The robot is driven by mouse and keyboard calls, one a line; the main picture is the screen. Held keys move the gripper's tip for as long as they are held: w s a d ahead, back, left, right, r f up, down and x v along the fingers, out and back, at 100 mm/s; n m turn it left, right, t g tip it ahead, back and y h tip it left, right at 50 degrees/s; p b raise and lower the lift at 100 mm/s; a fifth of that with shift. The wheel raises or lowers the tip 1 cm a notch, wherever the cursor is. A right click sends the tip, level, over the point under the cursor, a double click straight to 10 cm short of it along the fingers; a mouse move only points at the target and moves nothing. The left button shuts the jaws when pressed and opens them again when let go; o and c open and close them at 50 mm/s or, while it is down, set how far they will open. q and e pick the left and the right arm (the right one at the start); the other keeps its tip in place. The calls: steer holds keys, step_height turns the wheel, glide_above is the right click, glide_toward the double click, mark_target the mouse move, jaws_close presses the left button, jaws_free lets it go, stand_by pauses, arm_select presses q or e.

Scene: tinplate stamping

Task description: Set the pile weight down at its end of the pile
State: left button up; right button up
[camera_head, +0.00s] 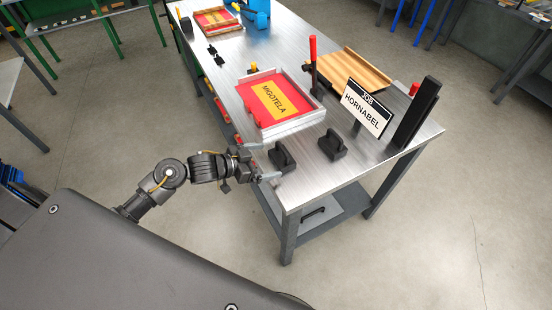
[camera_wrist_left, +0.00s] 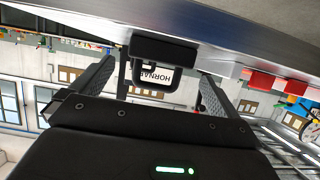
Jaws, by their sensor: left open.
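Two black pile weights with arched handles stand upright on the steel table in front of the tray, a nearer weight (camera_head: 283,159) and a weight to its right (camera_head: 333,146). My left gripper (camera_head: 264,163) is open at the table's near edge, just left of the nearer weight. In the left wrist view, which is turned over, the weight's handle (camera_wrist_left: 136,72) shows between the open fingers (camera_wrist_left: 156,75); I cannot tell if they touch it. The pile of red and yellow sheets marked MIGOTELA (camera_head: 268,98) lies in a grey tray (camera_head: 296,124). My right gripper is not in view.
A HORNABEL sign (camera_head: 364,108) and a tall black block (camera_head: 416,114) stand at the right. A wooden ribbed board (camera_head: 350,72) and a red-handled clamp (camera_head: 313,62) are behind. Steel table top (camera_head: 308,168) is bare between the weights.

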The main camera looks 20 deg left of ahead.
arm_select(q)
steer(key=v, duration=0.6)
